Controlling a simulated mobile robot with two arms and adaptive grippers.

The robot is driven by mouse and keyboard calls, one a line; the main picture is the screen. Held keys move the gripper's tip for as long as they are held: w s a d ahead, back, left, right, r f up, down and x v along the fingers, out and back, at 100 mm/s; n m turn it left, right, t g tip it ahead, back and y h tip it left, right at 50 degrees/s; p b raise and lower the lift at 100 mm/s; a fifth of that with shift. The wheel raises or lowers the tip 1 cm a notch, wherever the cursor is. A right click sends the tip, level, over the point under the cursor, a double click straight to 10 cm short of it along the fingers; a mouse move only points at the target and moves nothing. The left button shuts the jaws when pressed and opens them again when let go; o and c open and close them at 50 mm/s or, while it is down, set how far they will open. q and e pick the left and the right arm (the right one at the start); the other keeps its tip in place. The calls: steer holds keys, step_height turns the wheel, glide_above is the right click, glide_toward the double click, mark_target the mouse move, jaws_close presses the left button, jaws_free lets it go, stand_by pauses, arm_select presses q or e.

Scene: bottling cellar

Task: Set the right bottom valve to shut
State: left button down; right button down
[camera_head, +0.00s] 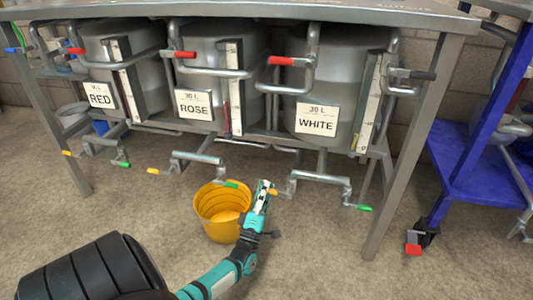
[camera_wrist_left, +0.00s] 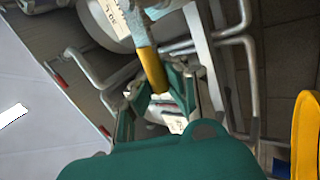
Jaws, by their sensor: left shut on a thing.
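My left gripper (camera_head: 264,190) is shut on a yellow valve handle (camera_head: 273,192) under the tank labelled WHITE (camera_head: 317,118). In the left wrist view, the yellow handle (camera_wrist_left: 153,72) runs between the teal fingers of the gripper (camera_wrist_left: 158,98). The handle's far end and the grip contact are partly hidden by the fingers. The handle sits at the left end of a low grey pipe (camera_head: 318,177). A green-tipped handle (camera_head: 364,208) is at that pipe's right end. My right gripper is not in view.
A yellow bucket (camera_head: 222,222) stands on the floor just left of my left gripper. The ROSE tank (camera_head: 195,104) and RED tank (camera_head: 101,95) have similar low pipes with yellow and green handles. A metal table leg (camera_head: 408,150) and a blue cart (camera_head: 480,180) are at right.

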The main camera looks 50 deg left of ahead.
arm_select(q)
steer(key=shift+s+d+f+n+g+y+b, duration=0.15)
steer(key=shift+f+n+y, duration=0.1)
steer(key=shift+n+y, duration=0.25)
steer(key=shift+w+a+f+n+g+y+b, duration=0.1)
steer(key=shift+f+n+g+y+b, duration=0.15)
steer(key=shift+n, duration=0.45)
steer(key=shift+s+d+f+n+g+y+b, duration=0.1)
steer(key=shift+f+n+y, duration=0.2)
steer(key=shift+n+y, duration=0.25)
steer(key=c, duration=1.3)
jaws_free()
steer(key=shift+r, duration=0.1)
steer(key=shift+o, duration=0.2)
step_height(320, 180, up, 10)
steer(key=shift+r, duration=0.1)
steer(key=shift+c, duration=0.5)
